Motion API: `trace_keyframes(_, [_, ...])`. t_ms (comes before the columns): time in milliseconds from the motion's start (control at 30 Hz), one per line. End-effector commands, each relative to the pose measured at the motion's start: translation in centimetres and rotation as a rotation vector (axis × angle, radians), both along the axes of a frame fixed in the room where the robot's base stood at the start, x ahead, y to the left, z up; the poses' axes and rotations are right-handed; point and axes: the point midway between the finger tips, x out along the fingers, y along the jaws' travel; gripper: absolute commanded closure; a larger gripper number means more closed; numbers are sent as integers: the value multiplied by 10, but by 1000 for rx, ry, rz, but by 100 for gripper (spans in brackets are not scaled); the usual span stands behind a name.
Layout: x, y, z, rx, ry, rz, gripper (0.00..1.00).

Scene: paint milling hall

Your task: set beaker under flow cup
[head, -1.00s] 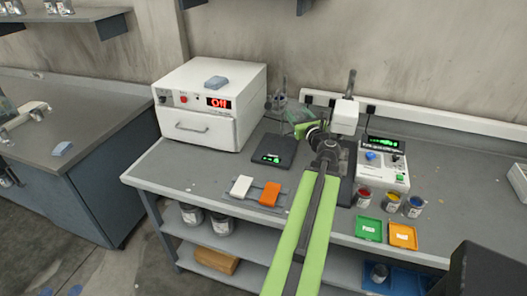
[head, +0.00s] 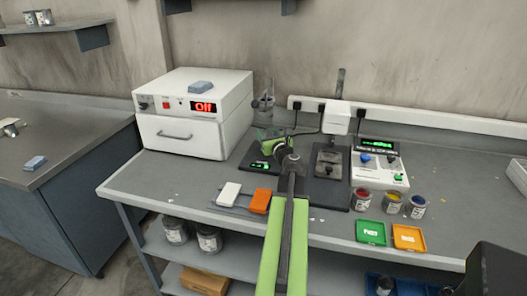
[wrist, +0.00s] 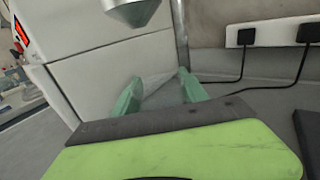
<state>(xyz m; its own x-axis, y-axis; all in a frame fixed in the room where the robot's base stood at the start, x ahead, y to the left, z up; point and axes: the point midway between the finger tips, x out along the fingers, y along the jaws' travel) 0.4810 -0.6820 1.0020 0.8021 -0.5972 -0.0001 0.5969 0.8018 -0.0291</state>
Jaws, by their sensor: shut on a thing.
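My gripper (head: 268,137) is shut on a clear glass beaker (wrist: 160,88), which shows faintly between the two green fingers in the wrist view. The metal flow cup (head: 264,102) hangs on its stand just right of the white oven in the head view. Its cone-shaped underside shows in the wrist view (wrist: 138,12), above and slightly left of the beaker. I cannot tell whether the beaker is exactly below the outlet or touches a surface. The gripper and arm partly hide the beaker in the head view.
The white oven (head: 195,115) reads "Off" and stands close on the left. A black scale (head: 258,168) with a green display lies in front of the gripper. A stirrer stand (head: 330,175) and control box (head: 379,165) stand to the right. White and orange blocks (head: 259,201) lie in front.

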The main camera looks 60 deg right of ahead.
Motion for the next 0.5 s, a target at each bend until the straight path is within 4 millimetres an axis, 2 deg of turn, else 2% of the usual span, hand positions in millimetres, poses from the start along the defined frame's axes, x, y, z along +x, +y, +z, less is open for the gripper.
trace_keyframes(33, [11, -4, -11, 0, 0, 3, 94])
trace_keyframes(100, [18, -6, -13, 0, 0, 1, 94])
trace_keyframes(333, [22, -5, -16, 0, 0, 1, 94])
trace_keyframes(500, [22, -5, -47, 0, 0, 1, 94])
